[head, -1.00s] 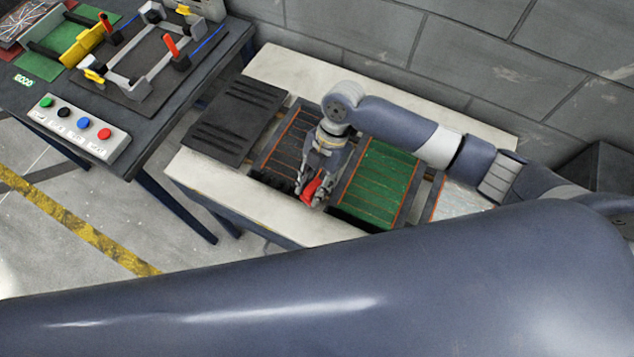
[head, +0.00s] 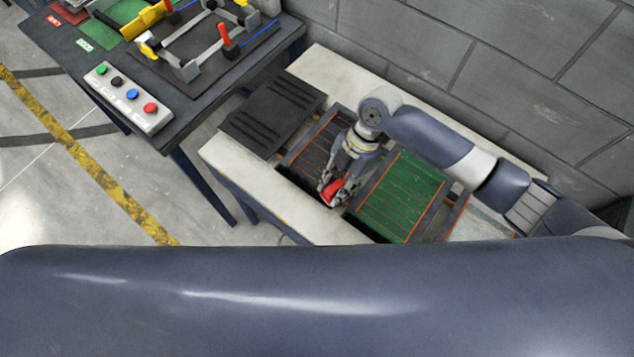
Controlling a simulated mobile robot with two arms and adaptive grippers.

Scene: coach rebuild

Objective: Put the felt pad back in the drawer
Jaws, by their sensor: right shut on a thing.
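My right gripper (head: 331,184) points down over the low pale bench and is shut on a small red piece (head: 334,193), which looks like the felt pad. The fingers partly hide it. It is at the front end of a dark, orange-lined bay (head: 312,150), near the bench's front ledge; I cannot tell whether it touches anything below. A green, orange-lined bay (head: 408,192) lies just right of the gripper. I cannot tell which bay is the drawer. My left gripper is not in view.
A black slotted panel (head: 272,112) covers the bench's left part. A dark table (head: 182,112) at upper left holds a button box (head: 128,97) and a grey frame fixture (head: 190,70). A block wall (head: 470,60) stands behind. My own large arm link fills the foreground.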

